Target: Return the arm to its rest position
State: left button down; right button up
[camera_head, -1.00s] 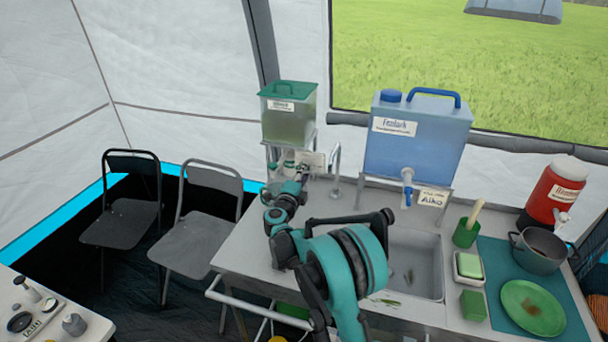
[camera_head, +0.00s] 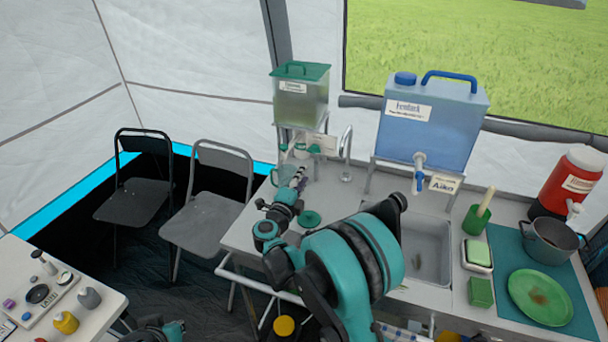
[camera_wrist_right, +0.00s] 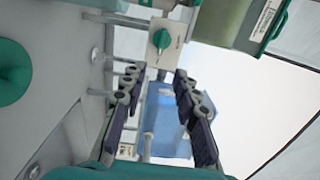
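My right arm (camera_head: 350,262), teal and black, reaches over the counter from the bottom of the head view.
The blue water container also stands on a rack in the head view (camera_head: 432,120), right of the arm. A sink (camera_head: 428,245), green plate (camera_head: 540,297), pot (camera_head: 549,240) and red jug (camera_head: 572,183) are to the right. A teal disc (camera_head: 310,218) lies beside the gripper.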

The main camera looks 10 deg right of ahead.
jog(key=s+a+r+n+t+y, duration=0.1)
jog(key=a+r+n+t+y, duration=0.15)
jog(key=r, duration=0.25)
jog(key=a+r+n+t+y, duration=0.1)
jog(key=r+n+y, duration=0.1)
jog(key=r+n, duration=0.3)
jog(key=s+a+r+n+y, duration=0.5)
jog(key=s+n+y, duration=0.2)
jog(key=n+y, duration=0.15)
jog(key=s+d+f+n+g+h, duration=0.1)
jog(key=s+d+f+n+g, duration=0.2)
jog(key=s+f, duration=0.3)
jog(key=s+d+f+n+g+h, duration=0.1)
jog(key=s+d+f+n+g, duration=0.1)
jog(key=s+f, duration=0.5)
jog(key=s+d+f+n+g+h, duration=0.1)
jog(key=s+d+f+n+g, duration=0.2)
jog(key=s, duration=1.2)
notch_tip(320, 180, down, 3)
jog(key=n+g, duration=0.1)
jog(key=g, duration=0.2)
jog(key=shift+s+d+f, duration=0.2)
jog(key=shift+s+d, duration=0.1)
